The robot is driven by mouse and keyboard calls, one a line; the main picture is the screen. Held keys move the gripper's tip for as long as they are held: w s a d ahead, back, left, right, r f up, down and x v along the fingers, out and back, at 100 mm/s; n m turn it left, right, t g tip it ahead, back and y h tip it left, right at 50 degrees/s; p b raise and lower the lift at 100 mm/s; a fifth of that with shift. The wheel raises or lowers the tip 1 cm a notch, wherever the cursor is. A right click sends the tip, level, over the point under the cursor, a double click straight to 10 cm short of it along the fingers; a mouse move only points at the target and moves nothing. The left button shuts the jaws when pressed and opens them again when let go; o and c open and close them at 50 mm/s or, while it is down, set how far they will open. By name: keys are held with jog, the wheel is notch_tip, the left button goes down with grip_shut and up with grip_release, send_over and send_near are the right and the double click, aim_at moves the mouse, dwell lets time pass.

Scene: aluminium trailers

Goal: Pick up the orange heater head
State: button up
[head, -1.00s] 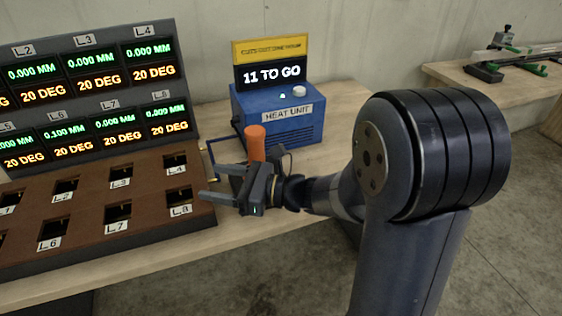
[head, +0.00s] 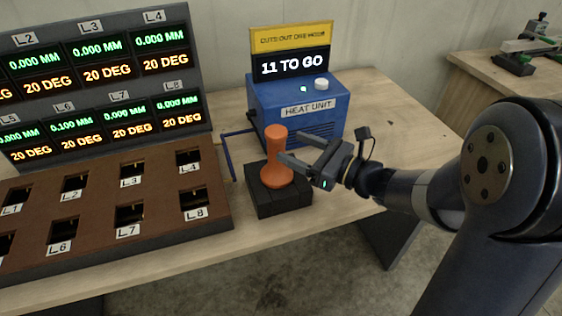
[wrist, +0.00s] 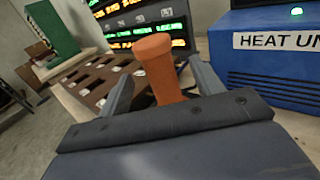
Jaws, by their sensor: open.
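The orange heater head (head: 277,160) stands upright on a black block (head: 279,203) in front of the blue heat unit. It has a wide base, a narrower neck and a rounded top. My gripper (head: 292,159) is open and points left at it from the right, with its fingers at about neck height. In the wrist view the heater head (wrist: 158,68) shows between the two spread fingers, slightly beyond them. Its lower part is hidden by the gripper body. I cannot tell whether a finger touches it.
The blue heat unit (head: 265,103), with a sign reading "11 TO GO", stands close behind my gripper. A brown slotted board (head: 100,204) with lit displays (head: 95,72) fills the left of the wooden table. A blue bent rod (head: 229,160) lies between board and block.

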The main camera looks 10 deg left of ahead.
aim_at(269, 140)
jog(key=x, duration=0.7)
jog(key=shift+s+a+f, duration=0.15)
jog(key=shift+a+f, duration=0.15)
jog(key=shift+f, duration=0.05)
grip_shut()
dwell(0.4)
dwell(0.3)
